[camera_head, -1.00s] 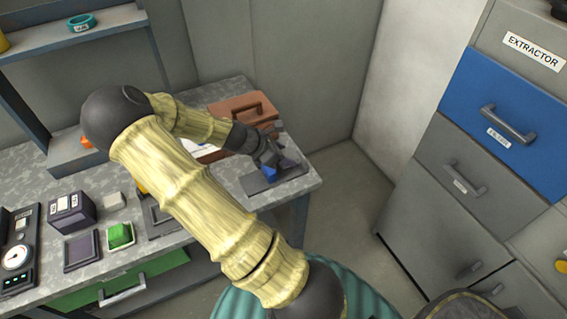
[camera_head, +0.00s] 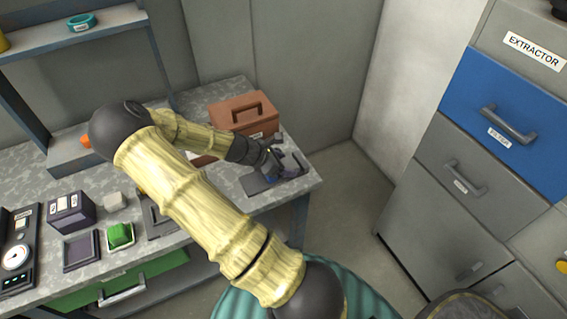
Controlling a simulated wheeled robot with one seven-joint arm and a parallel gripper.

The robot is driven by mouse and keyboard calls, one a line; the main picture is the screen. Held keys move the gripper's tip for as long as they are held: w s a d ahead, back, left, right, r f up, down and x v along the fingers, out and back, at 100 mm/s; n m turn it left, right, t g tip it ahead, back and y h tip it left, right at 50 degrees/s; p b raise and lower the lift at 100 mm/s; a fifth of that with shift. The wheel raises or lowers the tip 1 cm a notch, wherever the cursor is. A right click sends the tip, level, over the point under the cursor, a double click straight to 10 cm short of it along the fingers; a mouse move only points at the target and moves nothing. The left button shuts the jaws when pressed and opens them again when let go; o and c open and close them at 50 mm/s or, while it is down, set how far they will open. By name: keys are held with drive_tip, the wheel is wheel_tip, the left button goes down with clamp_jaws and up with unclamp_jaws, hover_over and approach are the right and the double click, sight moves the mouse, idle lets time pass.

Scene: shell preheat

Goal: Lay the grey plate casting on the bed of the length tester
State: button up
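My gripper (camera_head: 271,158) is over the right end of the bench, close above a dark flat base with a dark blue part (camera_head: 257,184). Its fingers are small, dark and partly merged with that part, so I cannot tell whether they are open or shut, or whether they hold anything. I cannot make out the grey plate casting with certainty. A small light grey block (camera_head: 115,200) lies at the left of the bench. I cannot tell which fixture is the length tester; a dark instrument with a round dial (camera_head: 16,258) stands at the far left.
A brown toolbox (camera_head: 240,113) stands behind my gripper. A green block (camera_head: 120,235), a dark box (camera_head: 72,211) and a dark square pad (camera_head: 81,251) occupy the bench's left. A shelf with a teal ring (camera_head: 82,22) rises behind. Grey and blue drawers (camera_head: 505,120) stand right, across open floor.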

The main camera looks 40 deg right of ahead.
drive_tip(key=v, duration=1.2)
drive_tip(key=shift+r, duration=0.1)
drive_tip(key=s+a+r+m+t+y, duration=0.2)
drive_tip(key=s+a+r+m+y, duration=0.1)
drive_tip(key=a+m, duration=0.4)
drive_tip(key=s+a+r+m+t+y, duration=0.2)
drive_tip(key=s+a+m+y, duration=0.3)
drive_tip(key=a+m, duration=0.3)
drive_tip(key=shift+s+a+r+t+y, duration=0.35)
drive_tip(key=shift+a+r, duration=0.2)
drive_tip(key=shift+a, duration=0.65)
